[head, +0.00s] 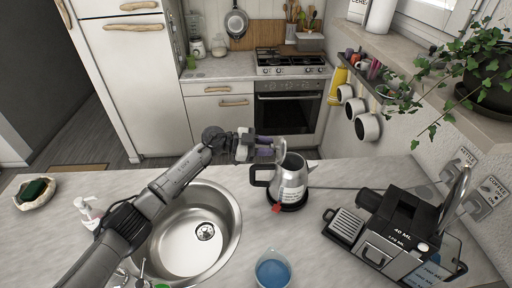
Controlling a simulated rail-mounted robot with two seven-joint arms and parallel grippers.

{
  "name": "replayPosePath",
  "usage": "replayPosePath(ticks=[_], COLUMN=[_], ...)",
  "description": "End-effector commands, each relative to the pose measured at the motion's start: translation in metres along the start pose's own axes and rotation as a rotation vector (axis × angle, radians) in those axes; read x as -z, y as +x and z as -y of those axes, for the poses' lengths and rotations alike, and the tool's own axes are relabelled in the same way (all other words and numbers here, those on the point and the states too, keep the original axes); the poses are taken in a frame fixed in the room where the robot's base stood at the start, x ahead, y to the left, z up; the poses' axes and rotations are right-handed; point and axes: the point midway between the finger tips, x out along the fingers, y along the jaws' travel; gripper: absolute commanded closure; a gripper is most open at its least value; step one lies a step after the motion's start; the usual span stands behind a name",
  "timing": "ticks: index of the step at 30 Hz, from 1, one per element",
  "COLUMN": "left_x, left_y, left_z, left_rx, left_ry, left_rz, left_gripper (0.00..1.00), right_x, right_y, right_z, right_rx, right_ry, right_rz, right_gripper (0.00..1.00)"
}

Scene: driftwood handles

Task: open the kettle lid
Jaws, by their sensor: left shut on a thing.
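The kettle (292,186) is steel with a black handle on its left and stands upright on a black base on the counter. Its lid (281,147) looks tilted up at the top, and the dark mouth shows beside it. My left gripper (266,148) reaches in from the left, just above the handle, and is shut on the lid's edge. The fingertips are small in the view and partly cover the contact. My right gripper is not in view.
A sink (190,248) lies left of the kettle, under my left arm. A cup of blue liquid (272,270) stands in front. A black coffee machine (392,232) stands at the right. A sponge in a dish (36,192) sits far left.

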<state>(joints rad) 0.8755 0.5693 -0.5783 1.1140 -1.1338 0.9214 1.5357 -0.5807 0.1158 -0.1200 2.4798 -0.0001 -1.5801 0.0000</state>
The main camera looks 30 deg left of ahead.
Motion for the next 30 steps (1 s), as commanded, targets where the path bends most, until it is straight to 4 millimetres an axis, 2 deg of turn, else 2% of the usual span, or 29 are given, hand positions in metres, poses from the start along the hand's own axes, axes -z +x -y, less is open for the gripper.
replayPosePath(ticks=[5,6,13,23,26,30], left_x=[0.0,0.0,0.0,0.0,-0.001,-0.002], left_y=[0.0,0.0,0.0,-0.004,-0.016,-0.041], left_z=[0.0,0.0,0.0,0.0,0.001,0.0], left_rx=[0.0,0.0,-0.001,0.0,0.001,0.002], left_ry=[0.001,0.001,0.0,0.0,0.0,0.0], left_rz=[-0.001,-0.001,0.0,0.002,0.003,0.004], left_gripper=[1.0,0.69,0.47,0.47,0.47,0.47], right_x=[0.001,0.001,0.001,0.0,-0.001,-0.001], right_y=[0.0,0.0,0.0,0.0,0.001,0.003], right_z=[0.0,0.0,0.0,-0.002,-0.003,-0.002], right_rx=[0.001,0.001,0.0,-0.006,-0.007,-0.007], right_ry=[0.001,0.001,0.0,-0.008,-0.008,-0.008], right_rz=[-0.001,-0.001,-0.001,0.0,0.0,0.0], right_gripper=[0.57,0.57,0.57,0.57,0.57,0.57])
